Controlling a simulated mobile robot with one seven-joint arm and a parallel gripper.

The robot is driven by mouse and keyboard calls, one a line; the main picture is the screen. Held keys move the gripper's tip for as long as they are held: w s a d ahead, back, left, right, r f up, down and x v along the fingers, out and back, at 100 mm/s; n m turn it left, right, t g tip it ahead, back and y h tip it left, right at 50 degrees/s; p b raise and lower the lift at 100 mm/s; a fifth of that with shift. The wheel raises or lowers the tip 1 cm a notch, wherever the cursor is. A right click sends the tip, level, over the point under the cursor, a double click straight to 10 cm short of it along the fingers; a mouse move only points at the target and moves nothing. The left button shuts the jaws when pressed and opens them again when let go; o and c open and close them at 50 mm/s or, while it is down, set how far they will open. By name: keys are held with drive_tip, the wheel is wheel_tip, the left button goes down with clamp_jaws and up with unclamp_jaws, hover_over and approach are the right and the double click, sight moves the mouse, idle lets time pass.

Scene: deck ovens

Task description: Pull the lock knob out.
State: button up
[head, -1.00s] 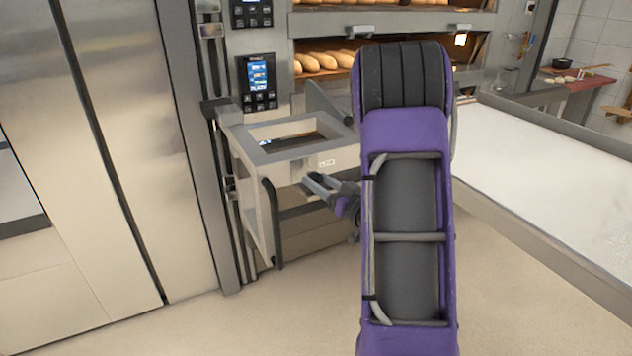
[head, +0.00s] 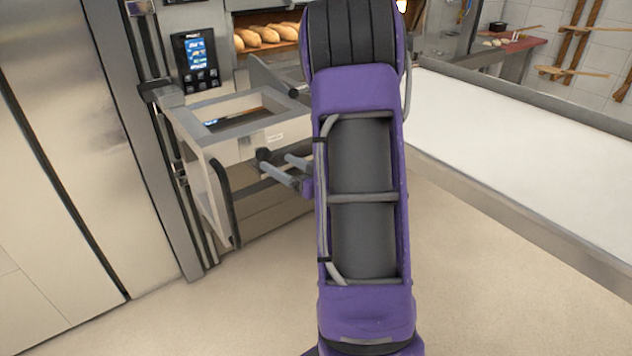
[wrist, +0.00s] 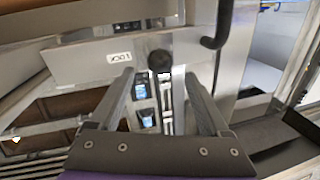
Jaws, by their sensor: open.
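The lock knob (wrist: 160,60) is a dark round ball on the front of the grey loader frame. In the wrist view it sits midway between my two fingers, at about the height of their tips or just beyond. In the head view the knob (head: 263,154) shows as a dark spot by my fingertips. My gripper (head: 276,162) is open, its two grey fingers pointing left at the frame's front. In the wrist view my gripper (wrist: 158,75) has nothing clasped. I cannot tell whether the knob is inside the finger gap or slightly ahead of it.
The loader frame (head: 180,118) stands out from the oven, with a dark curved handle (head: 223,200) at its front left. A control panel (head: 197,62) is behind it. A white-topped table (head: 500,130) is at the right. Open floor lies in front.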

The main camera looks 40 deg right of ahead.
drive_tip(key=v, duration=1.3)
drive_tip(key=shift+r, duration=0.1)
